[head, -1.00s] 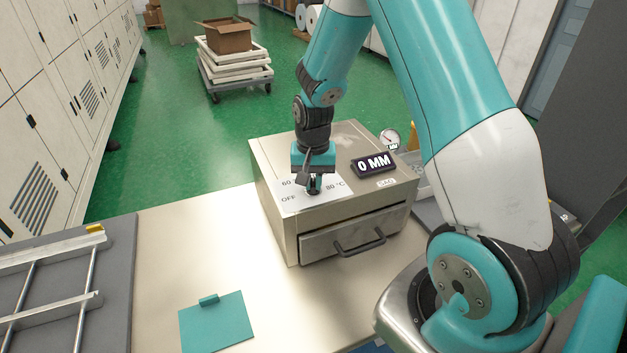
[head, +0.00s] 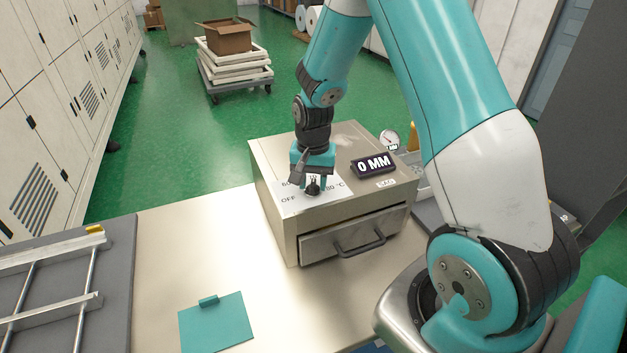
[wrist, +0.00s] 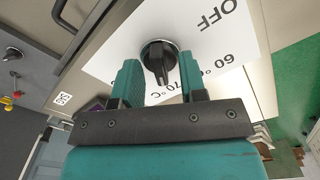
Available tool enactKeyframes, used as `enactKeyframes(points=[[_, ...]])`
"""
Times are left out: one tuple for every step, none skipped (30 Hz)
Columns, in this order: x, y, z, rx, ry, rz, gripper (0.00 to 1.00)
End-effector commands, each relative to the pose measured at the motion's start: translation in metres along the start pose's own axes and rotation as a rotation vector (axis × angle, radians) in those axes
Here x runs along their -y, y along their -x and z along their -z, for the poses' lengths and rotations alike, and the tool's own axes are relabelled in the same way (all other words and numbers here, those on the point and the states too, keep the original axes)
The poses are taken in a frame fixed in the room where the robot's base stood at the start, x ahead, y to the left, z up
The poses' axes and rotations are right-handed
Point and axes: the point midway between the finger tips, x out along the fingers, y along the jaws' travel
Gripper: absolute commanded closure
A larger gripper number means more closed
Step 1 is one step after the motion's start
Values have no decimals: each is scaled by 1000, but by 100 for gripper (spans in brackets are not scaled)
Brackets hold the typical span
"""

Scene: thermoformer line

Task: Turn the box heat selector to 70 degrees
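The box heat selector is a black knob (head: 313,189) on a white label plate on top of the metal box (head: 345,212). In the wrist view the knob (wrist: 159,62) has its bar pointing toward the 70 °C mark, which is partly hidden by my gripper. OFF and 60 show to one side. My gripper (wrist: 160,78) is open, with one finger on each side of the knob's bar and visible gaps between. In the head view my gripper (head: 312,180) is just over the knob; the 80 °C mark shows to its right.
A 0 MM display (head: 373,165) and a round gauge (head: 390,139) are right of the knob. A drawer handle (head: 360,244) juts from the box front. A teal sheet (head: 216,322) lies on the table, and a railed frame (head: 55,290) is at left.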

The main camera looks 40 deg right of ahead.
Motion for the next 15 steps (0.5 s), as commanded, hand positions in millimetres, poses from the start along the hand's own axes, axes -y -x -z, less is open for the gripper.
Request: enactKeyframes(points=[[0, 0, 0, 1, 0, 0, 62], [0, 0, 0, 1, 1, 0, 62], [0, 0, 0, 1, 1, 0, 62], [0, -1, 0, 1, 1, 0, 62], [0, -1, 0, 2, 1, -1, 62], [0, 0, 0, 1, 1, 0, 62], [0, 0, 0, 1, 1, 0, 62], [0, 1, 0, 1, 1, 0, 62], [0, 4, 0, 0, 1, 1, 62], [0, 6, 0, 0, 1, 1, 62], [0, 10, 0, -1, 1, 1, 62], [1, 16, 0, -3, 1, 2, 62], [1, 21, 0, -3, 1, 3, 62], [1, 27, 0, -4, 1, 3, 62], [1, 37, 0, -5, 1, 4, 62]])
